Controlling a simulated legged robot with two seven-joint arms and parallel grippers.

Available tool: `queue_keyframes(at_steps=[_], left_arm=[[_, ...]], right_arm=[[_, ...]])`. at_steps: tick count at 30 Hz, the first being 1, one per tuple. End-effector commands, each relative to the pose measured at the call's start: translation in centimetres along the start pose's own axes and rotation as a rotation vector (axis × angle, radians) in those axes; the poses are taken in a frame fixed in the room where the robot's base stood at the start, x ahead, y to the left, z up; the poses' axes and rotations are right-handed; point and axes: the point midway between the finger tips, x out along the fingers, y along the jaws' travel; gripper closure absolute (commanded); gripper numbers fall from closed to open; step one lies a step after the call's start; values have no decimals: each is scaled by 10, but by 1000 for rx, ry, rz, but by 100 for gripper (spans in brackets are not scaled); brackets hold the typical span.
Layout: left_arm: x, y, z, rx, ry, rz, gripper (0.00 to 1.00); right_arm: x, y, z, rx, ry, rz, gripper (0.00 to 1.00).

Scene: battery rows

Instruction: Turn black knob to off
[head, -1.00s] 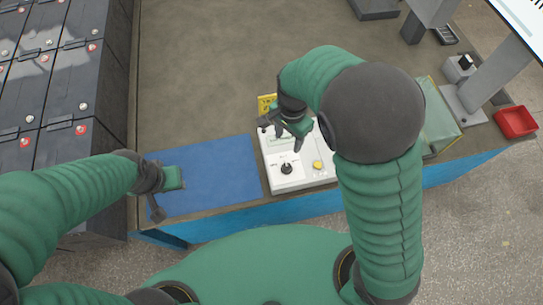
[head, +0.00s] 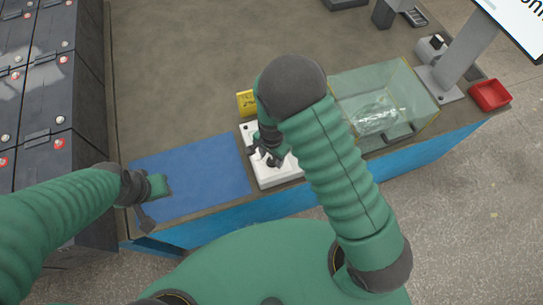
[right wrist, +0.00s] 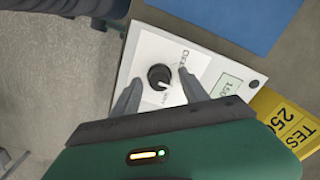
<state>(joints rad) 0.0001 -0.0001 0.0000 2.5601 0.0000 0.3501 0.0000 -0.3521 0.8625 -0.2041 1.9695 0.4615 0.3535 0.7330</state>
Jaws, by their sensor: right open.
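The black knob (right wrist: 160,76) sits on the face of a white control box (right wrist: 204,48), with a small light display beside it, in the right wrist view. My right gripper (right wrist: 156,88) is open, its two fingers on either side of the knob and apart from it in that picture; I cannot tell how far above the panel they are. In the head view my right gripper (head: 271,154) is over the white box (head: 281,177) and hides the knob. My left gripper (head: 150,205) is over the left edge of the blue mat; its jaw state is unclear.
The blue mat (head: 195,172) lies left of the box. A yellow tag (head: 246,101) stands behind it. Black batteries (head: 50,90) stand at the left.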

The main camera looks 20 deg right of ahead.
Motion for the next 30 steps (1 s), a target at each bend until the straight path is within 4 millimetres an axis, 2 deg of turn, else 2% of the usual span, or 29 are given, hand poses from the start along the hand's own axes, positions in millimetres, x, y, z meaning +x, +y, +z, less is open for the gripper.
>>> queue_keyframes(at_steps=[3,15,23,30], left_arm=[[0,0,0,0,0,0,64],[0,0,0,0,0,0,64],[0,0,0,0,0,0,64],[-1,0,0,0,0,0,64]], right_arm=[[0,0,0,0,0,0,49],[-1,0,0,0,0,0,100],[-1,0,0,-10,0,-1,100],[-2,-1,0,-91,0,-2,100]])
